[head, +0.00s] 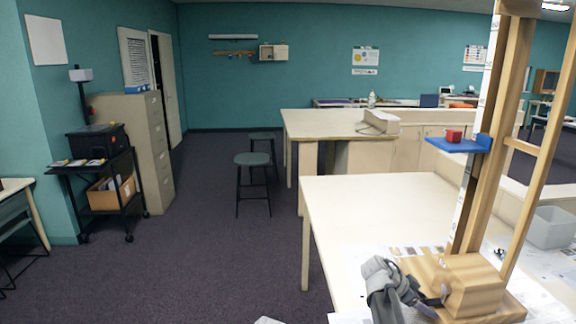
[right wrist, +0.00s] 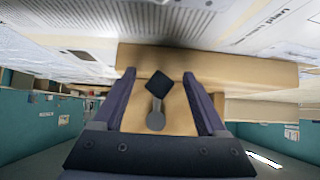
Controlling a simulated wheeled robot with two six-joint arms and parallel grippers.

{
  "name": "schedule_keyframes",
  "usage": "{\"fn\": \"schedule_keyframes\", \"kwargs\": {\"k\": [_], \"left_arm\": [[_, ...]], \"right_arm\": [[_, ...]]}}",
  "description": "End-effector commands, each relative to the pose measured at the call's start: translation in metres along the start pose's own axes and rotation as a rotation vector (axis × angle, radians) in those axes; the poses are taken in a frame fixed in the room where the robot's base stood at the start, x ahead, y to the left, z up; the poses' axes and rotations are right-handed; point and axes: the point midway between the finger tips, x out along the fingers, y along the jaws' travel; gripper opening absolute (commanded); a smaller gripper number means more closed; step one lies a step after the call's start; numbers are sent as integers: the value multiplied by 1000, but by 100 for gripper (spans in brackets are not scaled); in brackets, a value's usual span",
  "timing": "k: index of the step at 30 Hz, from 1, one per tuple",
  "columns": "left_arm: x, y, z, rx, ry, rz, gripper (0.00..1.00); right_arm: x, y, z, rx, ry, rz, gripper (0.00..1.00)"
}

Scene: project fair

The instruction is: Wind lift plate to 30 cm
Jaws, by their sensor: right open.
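A wooden lift tower stands on the near table, with tall posts (head: 487,130) and a wooden block (head: 473,284) at its foot. My right gripper (head: 428,297) is beside the block. In the right wrist view, its open fingers (right wrist: 159,78) stand on either side of the crank's dark knob (right wrist: 157,83), apart from it. My left gripper is out of view.
Printed sheets (head: 362,258) lie on the near table (head: 375,205) around the tower. A clear grey bin (head: 550,228) stands right of the tower. The tabletop left of the tower is mostly bare. Two stools (head: 252,160) stand on the floor beyond.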

Motion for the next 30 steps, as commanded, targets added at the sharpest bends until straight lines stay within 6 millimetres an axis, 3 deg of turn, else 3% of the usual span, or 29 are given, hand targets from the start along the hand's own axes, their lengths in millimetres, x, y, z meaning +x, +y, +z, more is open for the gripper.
{"fn": "schedule_keyframes", "kwargs": {"k": [30], "left_arm": [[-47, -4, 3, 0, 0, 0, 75]], "right_arm": [[-71, 0, -2, 0, 0, 0, 75]]}}
